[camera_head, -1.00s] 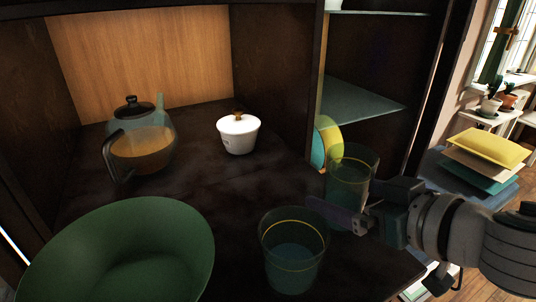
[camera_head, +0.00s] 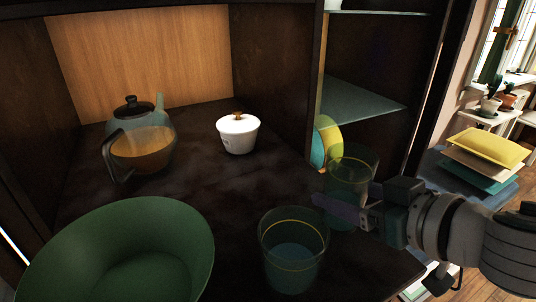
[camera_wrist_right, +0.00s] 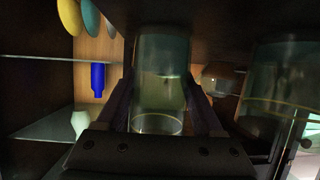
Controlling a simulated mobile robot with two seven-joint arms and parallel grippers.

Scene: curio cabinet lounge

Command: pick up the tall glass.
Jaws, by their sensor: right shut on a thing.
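The tall glass (camera_head: 350,168) is a green-tinted clear tumbler at the right of the cabinet surface in the head view. My right gripper (camera_head: 345,205) comes in from the right and is shut on its lower part. In the right wrist view the tall glass (camera_wrist_right: 162,85) stands between the two fingers of my right gripper (camera_wrist_right: 165,110), one on each side. It looks upright. I cannot tell whether its base touches the surface. My left gripper is not in view.
A second, wider green glass (camera_head: 293,255) stands close in front of the gripper. A large green bowl (camera_head: 130,245) is at front left. A glass teapot (camera_head: 143,150) and a white lidded pot (camera_head: 238,135) stand further back. A glass shelf (camera_head: 355,105) and cabinet wall are close behind.

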